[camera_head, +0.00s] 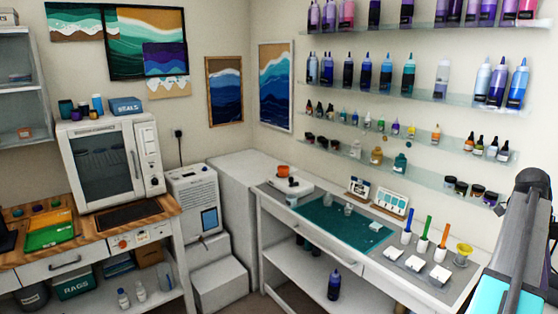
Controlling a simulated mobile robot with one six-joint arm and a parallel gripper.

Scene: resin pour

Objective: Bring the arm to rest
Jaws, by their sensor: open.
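Part of my arm (518,250) shows at the right edge in the head view, with dark grey links and a cyan patch at the bottom. It rises from the lower right corner to a dark joint (532,181) in front of the wall and shelves. My gripper cannot be made out in this view, and nothing held by it can be seen.
A white workbench (345,268) with a teal mat (340,226), coloured sticks in white holders and a yellow cup (463,254) stands near my arm. Glass shelves (400,116) of bottles line the wall behind. A wooden-topped bench (85,250) with an oven (112,162) is left.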

